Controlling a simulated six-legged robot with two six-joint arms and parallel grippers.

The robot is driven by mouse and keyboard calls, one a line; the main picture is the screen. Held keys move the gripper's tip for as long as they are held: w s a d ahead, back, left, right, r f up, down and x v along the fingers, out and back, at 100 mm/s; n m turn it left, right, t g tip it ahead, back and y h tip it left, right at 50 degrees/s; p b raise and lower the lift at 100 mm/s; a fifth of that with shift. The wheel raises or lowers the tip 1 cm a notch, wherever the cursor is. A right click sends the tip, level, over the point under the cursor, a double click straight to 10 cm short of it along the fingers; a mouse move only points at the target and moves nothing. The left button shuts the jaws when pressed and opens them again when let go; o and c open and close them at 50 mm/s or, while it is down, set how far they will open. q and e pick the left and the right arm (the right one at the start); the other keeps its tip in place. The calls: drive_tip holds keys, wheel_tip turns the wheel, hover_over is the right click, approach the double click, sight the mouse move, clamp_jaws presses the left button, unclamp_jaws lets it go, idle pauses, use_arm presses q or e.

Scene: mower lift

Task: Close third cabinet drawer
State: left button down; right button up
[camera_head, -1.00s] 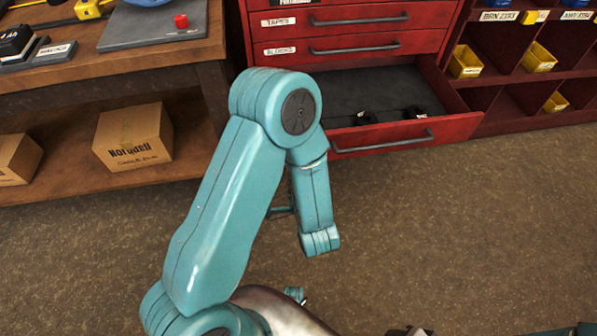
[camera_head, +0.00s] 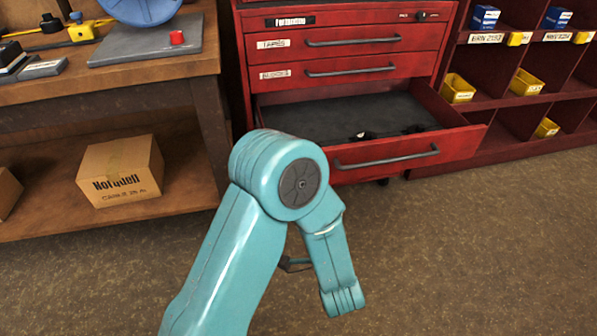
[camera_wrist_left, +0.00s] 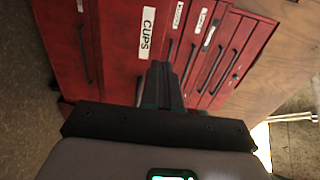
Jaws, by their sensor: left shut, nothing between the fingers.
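The red cabinet (camera_head: 350,22) stands at the top middle of the head view, with several drawers. Its upper drawers are shut, and a lower drawer (camera_head: 400,153) below the two labelled ones is pulled well out, showing a dark interior with small dark items. My left arm reaches up from the bottom, elbow in front of the open drawer's left side. My left gripper (camera_wrist_left: 162,88) is shut and empty in the wrist view, pointing at red drawer fronts near a "CUPS" label (camera_wrist_left: 147,32). I cannot tell whether it touches them. My right gripper is out of view.
A wooden workbench (camera_head: 110,70) stands left of the cabinet, with a cardboard box (camera_head: 120,172) on its lower shelf. Red cubbies (camera_head: 490,125) with yellow bins stand to the right. The brown floor (camera_head: 470,240) in front of the drawer is clear.

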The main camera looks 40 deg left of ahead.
use_arm(q)
drive_tip(key=b+x, duration=0.3)
drive_tip(key=x, duration=0.9)
drive_tip(key=shift+w+a, duration=0.15)
